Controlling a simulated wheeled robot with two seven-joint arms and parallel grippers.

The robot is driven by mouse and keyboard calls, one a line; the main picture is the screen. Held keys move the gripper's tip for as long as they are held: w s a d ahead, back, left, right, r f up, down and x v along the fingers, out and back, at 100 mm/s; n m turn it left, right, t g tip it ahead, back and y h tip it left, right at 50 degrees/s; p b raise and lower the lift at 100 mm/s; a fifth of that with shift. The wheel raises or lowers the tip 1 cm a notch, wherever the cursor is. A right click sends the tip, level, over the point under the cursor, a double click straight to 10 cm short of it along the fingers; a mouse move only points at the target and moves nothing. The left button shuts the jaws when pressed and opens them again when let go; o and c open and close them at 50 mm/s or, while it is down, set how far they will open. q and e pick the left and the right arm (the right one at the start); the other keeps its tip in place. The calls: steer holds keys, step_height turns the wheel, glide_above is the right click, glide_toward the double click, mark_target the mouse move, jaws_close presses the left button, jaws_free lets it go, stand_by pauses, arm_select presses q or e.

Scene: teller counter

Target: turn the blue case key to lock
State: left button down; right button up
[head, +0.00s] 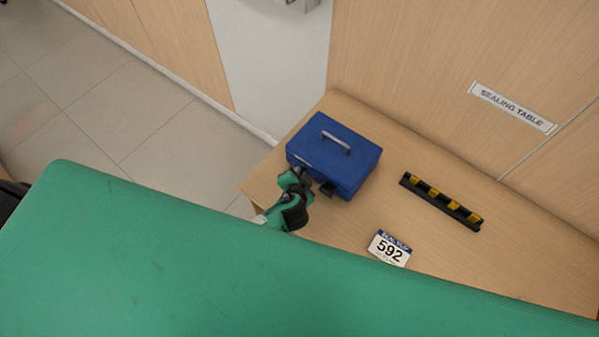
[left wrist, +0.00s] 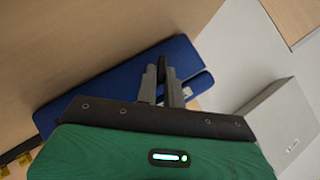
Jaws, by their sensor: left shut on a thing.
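The blue case (head: 340,150) stands closed on the wooden table, with a grey handle on its lid. It also shows in the left wrist view (left wrist: 110,85), beyond the fingers. My left gripper (head: 302,178) is at the left part of the case's front face. In the left wrist view the two grey fingers (left wrist: 163,85) are shut on a small dark thing, seemingly the key (left wrist: 163,66), close against the case. The key's turn angle cannot be made out, and in the head view the gripper hides it. My right gripper is not in view.
A black and yellow strip (head: 441,201) lies on the table (head: 500,255) right of the case. A tag reading 592 (head: 390,249) lies in front of it. A wall with a "SEALING TABLE" sign (head: 512,107) stands behind. The tabletop between them is clear.

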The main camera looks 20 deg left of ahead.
arm_select(q)
steer(key=h+p, duration=0.1)
steer(key=n+g+h+p, duration=0.1)
steer(key=h+p, duration=0.1)
steer(key=p, duration=0.1)
steer(key=shift+w+a+r+n+g, duration=0.1)
steer(key=shift+a+r+n+g, duration=0.2)
steer(key=shift+a+r+n, duration=0.1)
steer(key=shift+w+a+f+n+g+h+p, duration=0.1)
steer(key=shift+n+g+h+p, duration=0.35)
steer(key=shift+h+p, duration=0.45)
steer(key=shift+n+h, duration=0.25)
steer(key=shift+h, duration=0.05)
steer(key=shift+f, duration=0.1)
steer(key=c, duration=1.5)
jaws_free()
